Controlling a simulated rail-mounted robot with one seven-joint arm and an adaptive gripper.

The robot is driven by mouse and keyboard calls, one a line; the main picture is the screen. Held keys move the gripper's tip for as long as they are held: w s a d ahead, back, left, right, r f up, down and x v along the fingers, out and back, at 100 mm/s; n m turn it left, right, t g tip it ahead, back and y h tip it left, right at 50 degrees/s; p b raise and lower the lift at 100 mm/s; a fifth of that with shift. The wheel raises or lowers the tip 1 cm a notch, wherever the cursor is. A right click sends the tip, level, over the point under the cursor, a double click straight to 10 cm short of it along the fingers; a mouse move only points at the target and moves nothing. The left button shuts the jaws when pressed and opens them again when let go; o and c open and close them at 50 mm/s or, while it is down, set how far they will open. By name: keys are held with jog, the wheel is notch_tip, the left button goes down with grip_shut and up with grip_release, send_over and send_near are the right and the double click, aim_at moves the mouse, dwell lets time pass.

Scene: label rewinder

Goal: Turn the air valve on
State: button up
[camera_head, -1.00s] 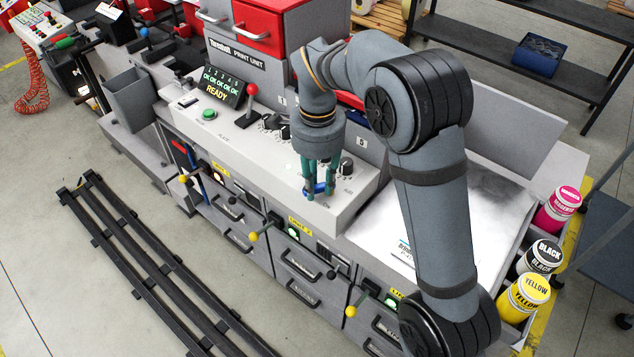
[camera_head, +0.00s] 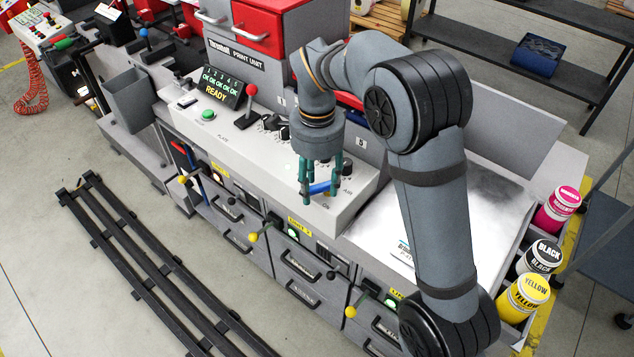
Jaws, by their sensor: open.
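The air valve's blue handle (camera_head: 322,188) is on the light grey top of the console, near its front right edge. The printed words AIR and ON show beside it. The handle lies roughly crosswise in the picture, its right end a little higher. My gripper (camera_head: 321,186) points down over it with its teal fingers apart, one near each end of the handle. I cannot tell whether a finger touches it. The valve's base and part of the panel behind are hidden by the fingers.
A black knob (camera_head: 347,167) stands just right of the gripper. A red-topped lever (camera_head: 251,90), a green button (camera_head: 208,114) and a READY display (camera_head: 223,88) are further left on the console. Yellow-knobbed levers (camera_head: 252,237) stick out along the front. Ink cans (camera_head: 524,297) stand at the right.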

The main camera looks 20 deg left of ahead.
aim_at(317, 189)
notch_tip(317, 189, up, 12)
dwell(0.6)
notch_tip(317, 189, down, 12)
jog(key=shift+r, duration=0.1)
dwell(0.7)
